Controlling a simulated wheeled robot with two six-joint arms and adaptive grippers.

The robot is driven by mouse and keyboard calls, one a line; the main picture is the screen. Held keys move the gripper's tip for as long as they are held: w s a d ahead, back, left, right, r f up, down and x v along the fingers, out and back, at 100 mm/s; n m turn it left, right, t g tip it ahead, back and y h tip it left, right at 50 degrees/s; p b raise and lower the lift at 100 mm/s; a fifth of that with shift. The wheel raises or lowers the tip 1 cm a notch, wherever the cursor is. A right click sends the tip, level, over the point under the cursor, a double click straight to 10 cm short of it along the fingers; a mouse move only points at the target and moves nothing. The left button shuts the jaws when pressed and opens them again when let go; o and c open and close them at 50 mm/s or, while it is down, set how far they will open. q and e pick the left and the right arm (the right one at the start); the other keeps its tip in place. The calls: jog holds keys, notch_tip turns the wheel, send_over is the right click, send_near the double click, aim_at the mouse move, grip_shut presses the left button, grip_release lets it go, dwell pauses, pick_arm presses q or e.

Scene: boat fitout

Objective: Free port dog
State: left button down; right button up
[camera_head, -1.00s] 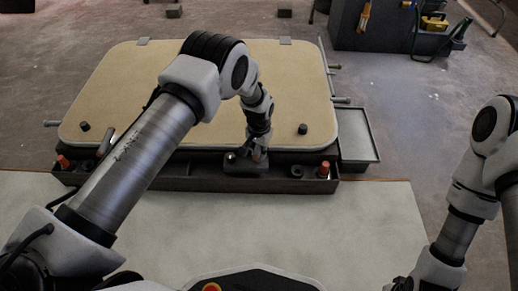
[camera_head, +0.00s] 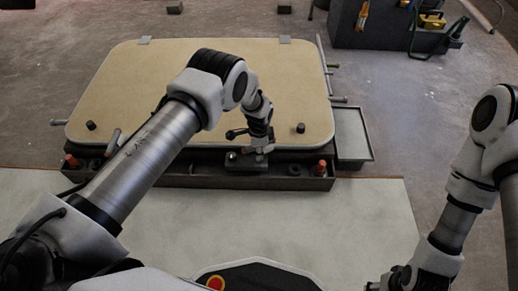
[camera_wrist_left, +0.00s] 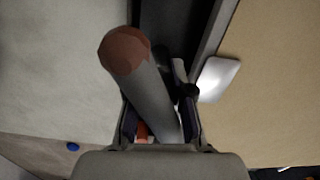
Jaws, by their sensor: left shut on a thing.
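The hatch (camera_head: 200,95) lies flat with a beige top and rounded corners. A grey lever (camera_head: 109,143) stands at its front left corner, partly behind my left arm; I cannot tell whether it is the port dog. My left gripper (camera_head: 258,147) is over the front edge, above a dark block (camera_head: 245,163). In the left wrist view, my left gripper (camera_wrist_left: 160,128) is shut on a grey bar (camera_wrist_left: 157,92) with a reddish-brown end toward the camera. The bar's far end is hidden between the fingers. My right gripper (camera_head: 386,281) is at the bottom edge, its fingers unclear.
A dark tray (camera_head: 200,178) runs along the hatch front, with orange-topped pegs (camera_head: 322,167) toward its ends. A grey side tray (camera_head: 352,135) sits right of the hatch. A dark tool bin (camera_head: 372,28) stands behind. The pale near surface (camera_head: 330,215) is clear.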

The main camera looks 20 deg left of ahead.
pick_arm(q)
jog(key=m+p, duration=0.1)
jog(key=m, duration=0.4)
jog(key=shift+m, duration=0.4)
dwell(0.3)
jog(key=c, duration=1)
grip_release()
jog(key=shift+c, duration=0.2)
